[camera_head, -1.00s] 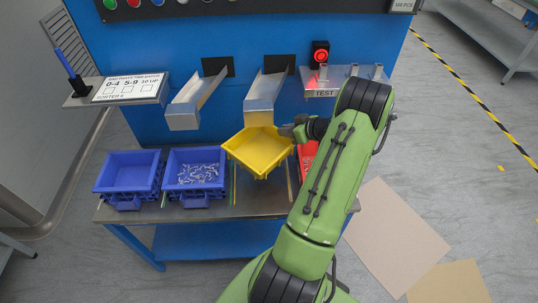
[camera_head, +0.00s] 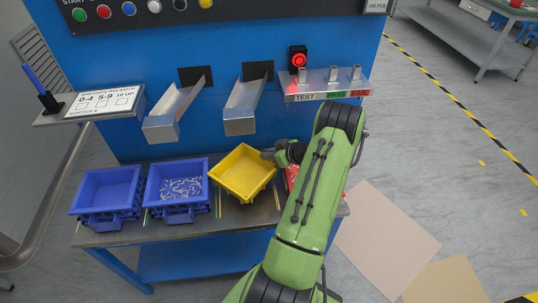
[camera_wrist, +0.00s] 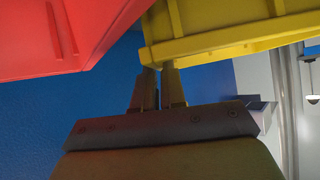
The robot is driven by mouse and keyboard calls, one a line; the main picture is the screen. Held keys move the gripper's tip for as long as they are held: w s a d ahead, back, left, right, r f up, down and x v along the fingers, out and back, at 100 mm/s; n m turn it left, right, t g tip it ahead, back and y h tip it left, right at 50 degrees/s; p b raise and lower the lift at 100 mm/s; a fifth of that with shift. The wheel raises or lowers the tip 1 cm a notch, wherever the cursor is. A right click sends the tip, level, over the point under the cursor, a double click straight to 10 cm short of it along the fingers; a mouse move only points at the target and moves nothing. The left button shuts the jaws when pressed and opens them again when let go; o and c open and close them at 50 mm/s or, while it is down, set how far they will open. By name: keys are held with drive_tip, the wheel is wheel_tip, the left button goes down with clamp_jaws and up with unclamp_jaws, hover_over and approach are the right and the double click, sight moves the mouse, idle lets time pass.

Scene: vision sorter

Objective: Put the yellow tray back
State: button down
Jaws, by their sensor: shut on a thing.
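The yellow tray (camera_head: 243,174) is empty inside and tilted, at the right part of the steel bench, beside the blue bin of small parts. In the head view I cannot tell whether its underside touches the bench. My gripper (camera_wrist: 161,72) is shut on the yellow tray's rim at its right side. The tray (camera_wrist: 215,28) fills the upper right of the wrist view.
Two blue bins stand on the bench; the left one (camera_head: 108,185) looks empty, the other (camera_head: 152,196) holds small metal parts. A red bin (camera_wrist: 50,38) is close beside the gripper. Two metal chutes (camera_head: 241,122) hang above the bench, one just above the tray.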

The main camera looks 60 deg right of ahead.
drive_tip(key=shift+f, duration=0.25)
drive_tip(key=c, duration=1.2)
unclamp_jaws()
